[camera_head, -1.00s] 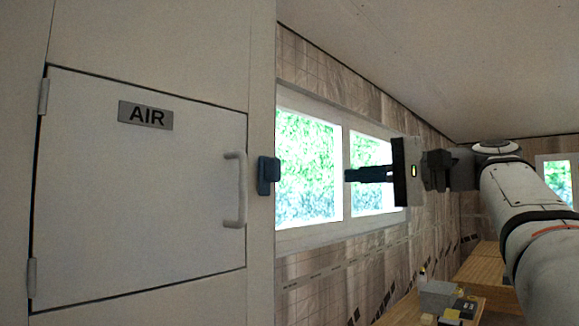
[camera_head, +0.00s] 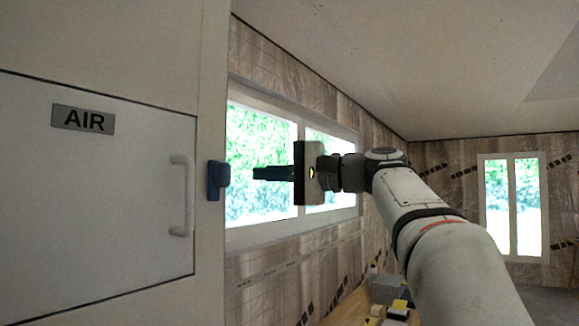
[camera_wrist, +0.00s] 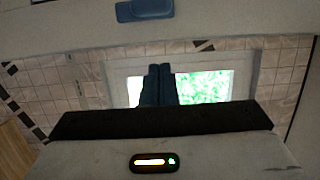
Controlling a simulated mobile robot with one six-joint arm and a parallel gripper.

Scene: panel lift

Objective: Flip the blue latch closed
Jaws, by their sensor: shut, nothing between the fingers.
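The blue latch (camera_head: 217,180) is mounted at the right edge of the white panel, just right of the door handle in the head view. It also shows at the top of the wrist view (camera_wrist: 145,9). My gripper (camera_head: 256,173) is to the right of the latch, with its fingers pointing left toward it and a gap between. In the wrist view the two dark fingers (camera_wrist: 158,72) lie together, shut and empty, below the latch. The white door (camera_head: 95,200) with the AIR label (camera_head: 83,119) sits flush in its frame.
The white door handle (camera_head: 180,195) sticks out left of the latch. A window (camera_head: 262,165) is behind my gripper. A wooden bench with small boxes (camera_head: 388,290) stands low at the right. The space between fingertips and latch looks clear.

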